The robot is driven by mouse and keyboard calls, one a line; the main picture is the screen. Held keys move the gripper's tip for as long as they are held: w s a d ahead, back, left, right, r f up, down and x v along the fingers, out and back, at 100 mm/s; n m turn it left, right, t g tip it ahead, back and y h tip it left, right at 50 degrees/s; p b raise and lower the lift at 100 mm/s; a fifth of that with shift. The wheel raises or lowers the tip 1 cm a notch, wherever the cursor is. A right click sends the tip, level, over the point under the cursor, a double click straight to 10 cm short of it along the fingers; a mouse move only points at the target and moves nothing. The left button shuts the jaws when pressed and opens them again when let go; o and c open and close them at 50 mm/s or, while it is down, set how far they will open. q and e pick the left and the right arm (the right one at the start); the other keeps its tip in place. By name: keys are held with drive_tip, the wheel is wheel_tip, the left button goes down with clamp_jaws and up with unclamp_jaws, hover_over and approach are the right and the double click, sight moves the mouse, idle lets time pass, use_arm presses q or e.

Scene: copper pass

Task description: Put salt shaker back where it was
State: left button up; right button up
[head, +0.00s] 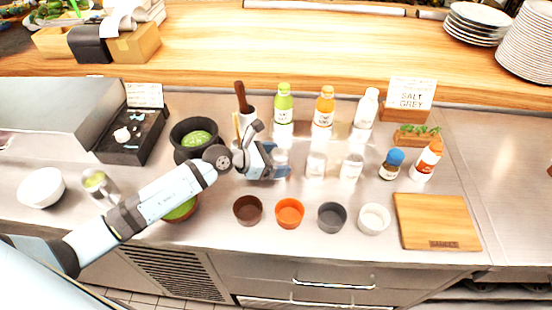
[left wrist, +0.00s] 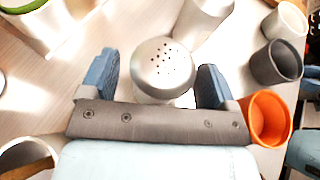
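A shaker with a domed, silvery perforated top (left wrist: 162,66) stands between the two blue fingers of my left gripper (left wrist: 158,84). A gap shows on each side of the top, so the fingers are open around it, not closed on it. In the head view my left gripper (head: 281,163) is low over the counter and mostly hides this shaker. Two more pale shakers, one (head: 316,166) nearer and one (head: 351,168) farther, stand to its right. A card (head: 411,93) at the back reads "SALT GREY".
Brown (head: 248,210), orange (head: 289,213), grey (head: 332,217) and white (head: 374,219) cups line the front. Bottles, including a green one (head: 284,108), stand behind. A dark mortar (head: 194,139) is left of my gripper. A cutting board (head: 437,222) lies right.

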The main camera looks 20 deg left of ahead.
use_arm(q)
drive_tip(key=shift+r, duration=0.1)
drive_tip(key=shift+s+a+r, duration=0.1)
drive_tip(key=b+v, duration=0.1)
drive_tip(key=v, duration=1)
drive_tip(key=shift+s+a+r, duration=0.15)
drive_tip(key=shift+s+a, duration=0.1)
drive_tip(key=shift+a, duration=0.1)
